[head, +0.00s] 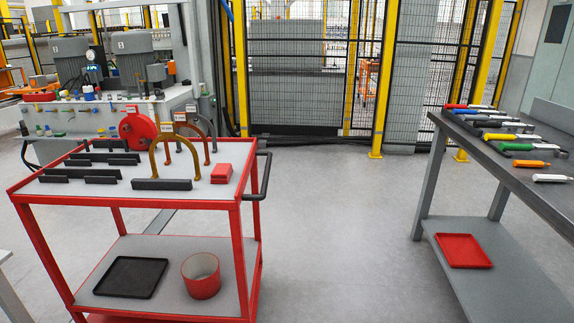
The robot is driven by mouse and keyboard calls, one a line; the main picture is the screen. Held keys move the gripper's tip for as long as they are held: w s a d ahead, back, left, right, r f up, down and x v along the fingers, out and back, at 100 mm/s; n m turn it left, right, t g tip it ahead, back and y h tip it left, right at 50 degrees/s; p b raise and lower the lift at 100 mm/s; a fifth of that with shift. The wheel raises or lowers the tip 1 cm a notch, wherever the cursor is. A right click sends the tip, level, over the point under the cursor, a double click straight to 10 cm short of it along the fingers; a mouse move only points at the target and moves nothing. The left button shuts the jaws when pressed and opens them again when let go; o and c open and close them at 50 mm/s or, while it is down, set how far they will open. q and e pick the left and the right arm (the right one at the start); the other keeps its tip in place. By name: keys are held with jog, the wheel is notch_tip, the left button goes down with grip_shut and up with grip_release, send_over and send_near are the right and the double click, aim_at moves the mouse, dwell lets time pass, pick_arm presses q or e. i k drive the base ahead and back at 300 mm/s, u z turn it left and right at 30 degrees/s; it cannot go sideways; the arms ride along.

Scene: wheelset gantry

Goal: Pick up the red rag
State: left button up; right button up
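A small red folded piece that looks like the red rag (221,174) lies on the grey top of the red cart (235,205), near its right edge. It looks like a small stack with a smaller layer on top. A black bar (161,184) and a yellow-brown arch (154,158) are to its left. Neither of my grippers shows in the head view, so nothing is seen touching the rag.
The cart's black handle (265,176) sticks out on the right. Its lower shelf holds a black tray (131,277) and a red bucket (201,276). A workbench (500,165) with several tools stands right, a red tray (462,251) below. Floor between is clear.

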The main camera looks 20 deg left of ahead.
aim_at(221, 174)
jog(key=z, duration=0.15)
jog(key=i, duration=0.85)
jog(key=u, duration=0.35)
